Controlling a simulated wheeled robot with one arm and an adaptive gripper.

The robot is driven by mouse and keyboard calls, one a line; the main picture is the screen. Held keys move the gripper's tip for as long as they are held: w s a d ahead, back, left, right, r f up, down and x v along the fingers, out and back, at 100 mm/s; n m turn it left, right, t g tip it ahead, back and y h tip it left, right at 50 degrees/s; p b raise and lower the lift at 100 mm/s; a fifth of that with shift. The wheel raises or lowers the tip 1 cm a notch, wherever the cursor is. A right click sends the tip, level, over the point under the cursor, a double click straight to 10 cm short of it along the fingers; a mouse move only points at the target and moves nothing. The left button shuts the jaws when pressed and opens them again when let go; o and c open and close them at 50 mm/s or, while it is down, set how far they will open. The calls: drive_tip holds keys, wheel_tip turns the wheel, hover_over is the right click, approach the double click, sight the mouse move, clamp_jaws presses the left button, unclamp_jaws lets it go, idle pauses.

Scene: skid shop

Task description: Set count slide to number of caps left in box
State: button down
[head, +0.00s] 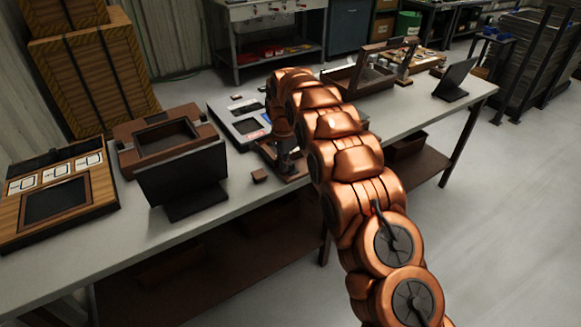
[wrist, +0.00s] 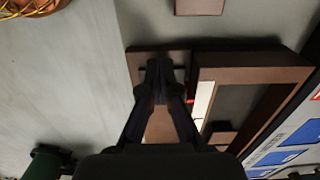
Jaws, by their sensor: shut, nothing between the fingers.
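My gripper (wrist: 160,92) is shut and empty in the wrist view. It is over a brown wooden piece (wrist: 158,54) beside a brown-framed box (wrist: 255,68) with a grey inside. A pale strip (wrist: 203,98) runs along the box's near side, and a small brown block (wrist: 221,132) shows by it. I cannot tell whether the strip is the count slide, or whether the fingers touch the wood. In the head view my gripper (head: 288,158) is low over the bench, partly hidden by my arm. Caps cannot be made out.
A second dark panel (head: 457,78) stands at the right end.

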sight(300, 166)
drive_tip(key=shift+w+d, duration=0.4)
drive_tip(key=shift+d, duration=0.4)
drive_tip(key=shift+w+d, duration=0.35)
drive_tip(key=shift+d, duration=0.4)
drive_tip(key=shift+w+d, duration=0.45)
drive_tip(key=shift+d, duration=0.35)
drive_tip(key=shift+w+d, duration=0.45)
drive_tip(key=shift+d, duration=0.35)
idle(0.9)
drive_tip(key=shift+s+a, duration=0.2)
drive_tip(key=shift+a, duration=0.15)
drive_tip(key=shift+r, duration=0.15)
wheel_tip(300, 166, up, 8)
drive_tip(key=p, duration=0.2)
idle(0.7)
idle(0.3)
